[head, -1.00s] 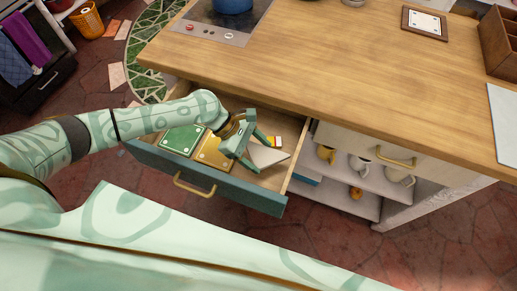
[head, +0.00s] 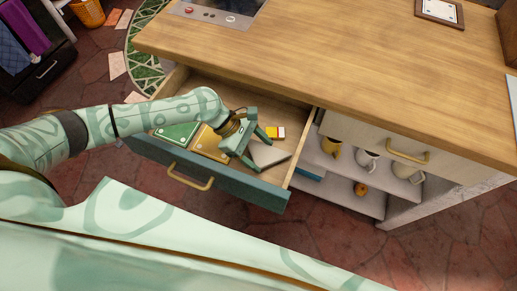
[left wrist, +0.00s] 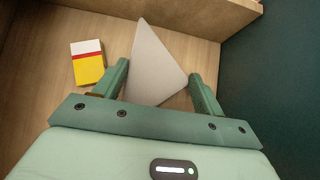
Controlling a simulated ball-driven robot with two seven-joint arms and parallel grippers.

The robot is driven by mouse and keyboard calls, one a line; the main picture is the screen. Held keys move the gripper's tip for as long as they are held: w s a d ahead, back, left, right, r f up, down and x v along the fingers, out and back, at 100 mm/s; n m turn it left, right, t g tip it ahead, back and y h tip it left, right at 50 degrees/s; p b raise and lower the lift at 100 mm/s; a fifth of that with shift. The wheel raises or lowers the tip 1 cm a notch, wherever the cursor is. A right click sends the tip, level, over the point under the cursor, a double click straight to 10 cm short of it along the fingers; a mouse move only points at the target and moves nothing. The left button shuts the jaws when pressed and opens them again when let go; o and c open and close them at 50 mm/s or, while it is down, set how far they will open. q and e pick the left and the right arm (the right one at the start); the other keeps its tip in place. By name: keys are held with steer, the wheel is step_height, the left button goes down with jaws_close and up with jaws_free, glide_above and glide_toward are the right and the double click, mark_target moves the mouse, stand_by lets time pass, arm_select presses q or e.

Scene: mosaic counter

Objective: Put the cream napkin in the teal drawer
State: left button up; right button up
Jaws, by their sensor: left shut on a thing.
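The teal drawer (head: 236,187) is pulled out under the wooden counter, with a brass handle on its front. My left gripper (head: 262,150) is inside the drawer's open top, towards its right end. It is shut on the cream napkin (head: 272,154), a folded wedge that looks pale grey here. In the left wrist view the napkin (left wrist: 156,62) shows between the two fingers (left wrist: 160,78), over the drawer's wooden floor. Whether the napkin touches the floor I cannot tell. My right gripper is not in view.
In the drawer lie a green box (head: 176,134), a yellow-brown box (head: 209,144) and a small yellow, red and white box (head: 275,132), which is left of the napkin in the wrist view. Mugs (head: 366,160) stand on shelves right of the drawer. The counter (head: 330,65) is mostly clear.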

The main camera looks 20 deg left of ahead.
arm_select(q)
steer(key=shift+f, duration=0.5)
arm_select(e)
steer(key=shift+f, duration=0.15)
arm_select(q)
steer(key=o, duration=1.1)
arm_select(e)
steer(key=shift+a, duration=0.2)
